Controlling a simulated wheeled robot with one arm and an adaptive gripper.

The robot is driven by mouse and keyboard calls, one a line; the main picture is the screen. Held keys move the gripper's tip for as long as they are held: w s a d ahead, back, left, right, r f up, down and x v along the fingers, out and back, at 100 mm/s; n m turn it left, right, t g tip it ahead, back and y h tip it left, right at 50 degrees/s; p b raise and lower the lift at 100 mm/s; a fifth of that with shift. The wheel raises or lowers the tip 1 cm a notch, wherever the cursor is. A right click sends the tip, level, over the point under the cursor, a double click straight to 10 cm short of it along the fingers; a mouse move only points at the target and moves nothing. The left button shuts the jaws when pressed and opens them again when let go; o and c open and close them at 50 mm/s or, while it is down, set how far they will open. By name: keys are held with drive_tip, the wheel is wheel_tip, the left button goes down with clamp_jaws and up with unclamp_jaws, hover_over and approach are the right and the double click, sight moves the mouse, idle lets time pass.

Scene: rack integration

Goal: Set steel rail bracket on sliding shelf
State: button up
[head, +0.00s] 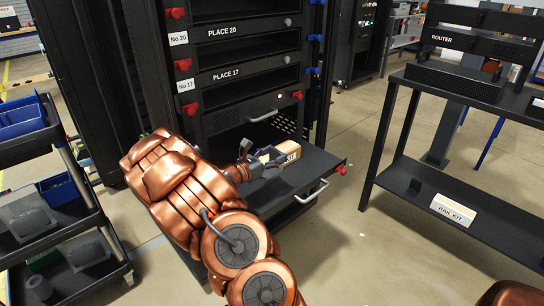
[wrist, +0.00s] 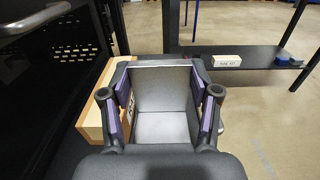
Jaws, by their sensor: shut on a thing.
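The steel rail bracket (wrist: 160,90) is a silver-grey angled piece between my fingers in the wrist view. My gripper (wrist: 163,110) is shut on it, with a purple-padded finger at each side. In the head view my gripper (head: 258,165) is over the sliding shelf (head: 315,172), a dark pulled-out shelf low in the rack. The bracket is hard to make out there. I cannot tell whether it touches the shelf.
A pale wooden box (wrist: 92,105) with a label is close to the left finger; the head view shows it on the shelf (head: 287,152). A dark table (head: 440,190) with a RAIL KIT block (head: 453,209) stands right. A cart (head: 65,225) stands left.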

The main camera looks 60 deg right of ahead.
drive_tip(key=shift+a, duration=0.1)
drive_tip(key=shift+f, duration=0.2)
drive_tip(key=shift+a+f+b, duration=0.1)
drive_tip(key=shift+f+b, duration=1.15)
drive_tip(key=shift+f, duration=2.55)
drive_tip(key=shift+f, duration=0.35)
drive_tip(key=o, duration=1.3)
drive_tip(key=shift+w, duration=0.1)
drive_tip(key=v, duration=1.2)
drive_tip(key=shift+r, duration=0.1)
